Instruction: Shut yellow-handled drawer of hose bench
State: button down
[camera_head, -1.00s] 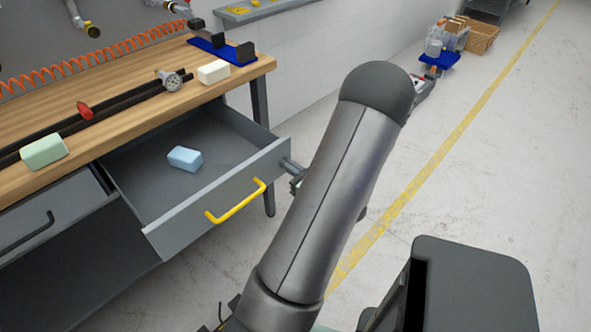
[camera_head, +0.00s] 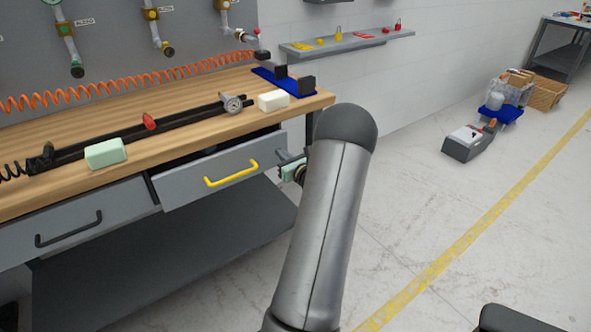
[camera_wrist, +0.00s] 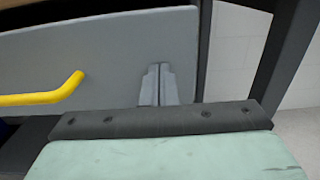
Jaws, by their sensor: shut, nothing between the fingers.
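The yellow-handled drawer (camera_head: 210,178) is in the hose bench, with its grey front a little forward of the bench and a narrow dark gap above it. Its yellow handle (camera_head: 231,176) faces me, and the handle (camera_wrist: 42,97) also shows at left in the wrist view. My gripper (camera_head: 283,157) is at the right end of the drawer front, partly hidden by my arm in the head view. In the wrist view my gripper (camera_wrist: 158,70) is shut and empty, its tips at the drawer front right of the handle. I cannot tell whether they touch.
The wooden benchtop (camera_head: 60,192) holds a green block (camera_head: 106,153), a cream block (camera_head: 273,100) and a gauge (camera_head: 232,104). A black-handled drawer (camera_head: 100,222) is at left. A bench leg (camera_wrist: 275,60) stands right of my gripper.

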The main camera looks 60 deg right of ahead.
aim_at(275, 148)
jog(key=x, duration=0.3)
jog(key=shift+w+d+b, duration=0.15)
jog(key=shift+w+b, duration=0.15)
jog(key=shift+w, duration=0.05)
jog(key=shift+w+r, duration=0.1)
jog(key=shift+r, duration=0.05)
jog(key=shift+w+r, duration=0.1)
jog(key=shift+r, duration=0.05)
